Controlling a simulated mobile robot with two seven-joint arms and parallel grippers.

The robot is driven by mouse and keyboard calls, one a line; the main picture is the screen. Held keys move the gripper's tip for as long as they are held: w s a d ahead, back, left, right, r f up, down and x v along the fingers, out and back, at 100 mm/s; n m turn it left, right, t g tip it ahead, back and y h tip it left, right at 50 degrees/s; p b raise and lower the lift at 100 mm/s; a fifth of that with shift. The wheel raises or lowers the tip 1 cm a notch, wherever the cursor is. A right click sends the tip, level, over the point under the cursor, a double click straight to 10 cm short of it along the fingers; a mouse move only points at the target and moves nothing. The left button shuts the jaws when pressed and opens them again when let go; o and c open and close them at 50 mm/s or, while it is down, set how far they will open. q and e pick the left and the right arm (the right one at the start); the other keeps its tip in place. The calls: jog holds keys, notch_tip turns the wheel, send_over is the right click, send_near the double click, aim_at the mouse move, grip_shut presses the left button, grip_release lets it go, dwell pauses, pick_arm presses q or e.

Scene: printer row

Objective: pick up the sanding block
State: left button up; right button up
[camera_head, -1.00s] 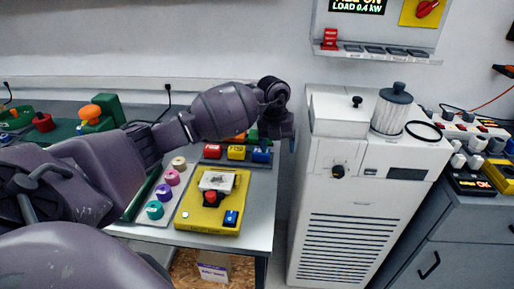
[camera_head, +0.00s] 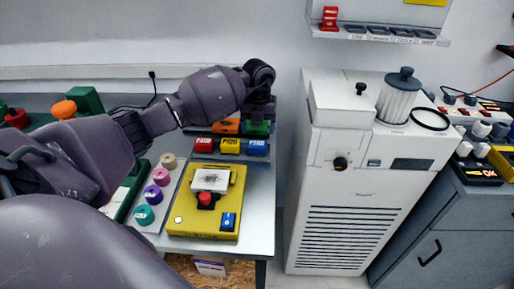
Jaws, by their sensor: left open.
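Small blocks with grit-like labels stand in a rack at the back of the table: a red block (camera_head: 204,146), a yellow block (camera_head: 231,146) and a blue block (camera_head: 257,147). Behind them are an orange block (camera_head: 227,126) and a green block (camera_head: 258,128), partly hidden by my arm. I cannot tell which one is meant by the sanding block. My left gripper (camera_head: 261,112) points down above the green block at the rack's right end. It is open with nothing seen in it; its fingertips are hard to make out. My right gripper is not in view.
A yellow fixture (camera_head: 182,219) with a red knob sits in front of the rack. Several coloured spools (camera_head: 161,177) stand left of it. A white cabinet (camera_head: 350,200) stands to the right, past a gap.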

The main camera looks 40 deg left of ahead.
aim_at(257, 140)
pick_arm(q)
jog(key=f, duration=0.6)
jog(key=shift+w+a+f+b, duration=0.1)
jog(key=shift+a+f+b, duration=0.15)
jog(key=shift+b, duration=0.05)
jog(key=c, duration=0.7)
jog(key=shift+r, duration=0.1)
notch_tip(257, 140, up, 20)
jog(key=shift+f+p, duration=0.1)
jog(key=shift+p, duration=0.8)
